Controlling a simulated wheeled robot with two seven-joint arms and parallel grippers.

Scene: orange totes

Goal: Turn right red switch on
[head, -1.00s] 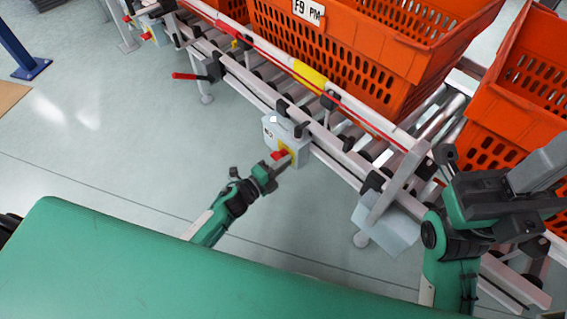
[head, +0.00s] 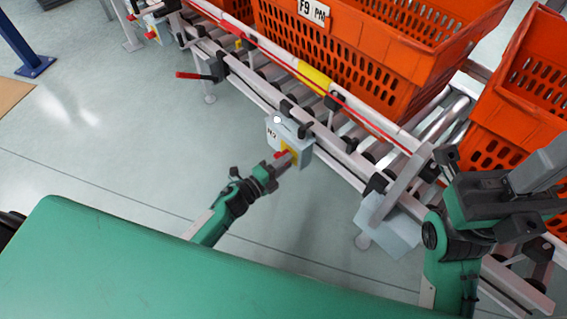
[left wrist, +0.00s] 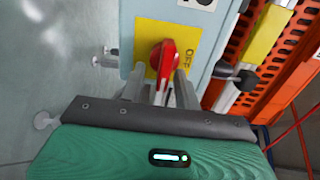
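A grey switch box (head: 303,153) hangs on the near side of the conveyor frame, with a red rotary switch (head: 281,154) on a yellow plate. In the left wrist view the red switch (left wrist: 162,59) is tilted, and the word OFF is printed on the yellow plate (left wrist: 186,37) to its right. My left gripper (left wrist: 160,88) is open at the switch, one finger on each side of the red handle; I cannot tell whether they touch it. My right gripper (head: 500,200) is at the right by the conveyor end; its fingers are unclear.
The conveyor (head: 330,150) runs from upper left to lower right and carries orange totes (head: 350,65). Another box with a red switch (head: 151,34) is at the upper left. A red-handled lever (head: 194,76) sticks out from the frame. The floor left of my left arm is clear.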

